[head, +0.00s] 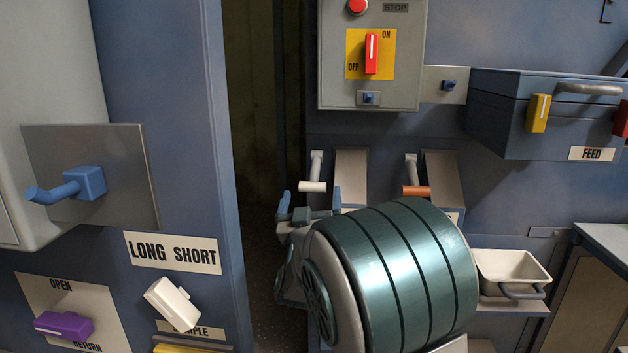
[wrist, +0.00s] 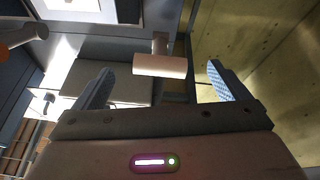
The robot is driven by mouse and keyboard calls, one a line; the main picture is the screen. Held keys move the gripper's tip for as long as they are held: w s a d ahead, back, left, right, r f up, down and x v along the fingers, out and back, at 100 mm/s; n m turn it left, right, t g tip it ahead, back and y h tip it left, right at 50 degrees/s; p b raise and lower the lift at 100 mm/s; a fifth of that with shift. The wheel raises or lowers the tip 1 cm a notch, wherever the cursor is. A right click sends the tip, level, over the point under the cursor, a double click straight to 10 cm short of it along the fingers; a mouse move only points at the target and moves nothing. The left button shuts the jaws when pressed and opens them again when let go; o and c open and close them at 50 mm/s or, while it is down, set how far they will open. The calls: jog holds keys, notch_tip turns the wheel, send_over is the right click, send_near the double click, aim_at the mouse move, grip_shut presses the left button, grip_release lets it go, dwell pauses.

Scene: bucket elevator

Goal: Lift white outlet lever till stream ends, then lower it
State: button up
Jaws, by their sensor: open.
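The white outlet lever (head: 312,186) has a short white crossbar handle on a grey stem, on the blue machine wall beside a sloping chute (head: 350,176). My gripper (head: 310,207) is open and empty, just below and in front of this handle. In the wrist view the white handle (wrist: 160,65) lies crosswise in the gap between the two spread fingers, apart from both. How deep it sits between them is hard to tell. No stream can be made out; my arm hides the area below the chute.
An orange-handled lever (head: 416,191) and a second chute (head: 445,178) are to the right. A white bin (head: 512,270) stands lower right. A switch box (head: 371,60) is above. The left panel carries a blue crank (head: 75,185), a white knob (head: 172,304) and a purple knob (head: 63,325).

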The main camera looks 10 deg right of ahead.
aim_at(313, 176)
jog(key=x, duration=0.7)
jog(key=shift+w+d+b, duration=0.1)
jog(key=shift+w+b, duration=0.05)
jog(key=shift+b, duration=0.15)
jog(key=shift+c, duration=0.3)
jog(key=c, duration=1.3)
jog(key=shift+r, duration=0.1)
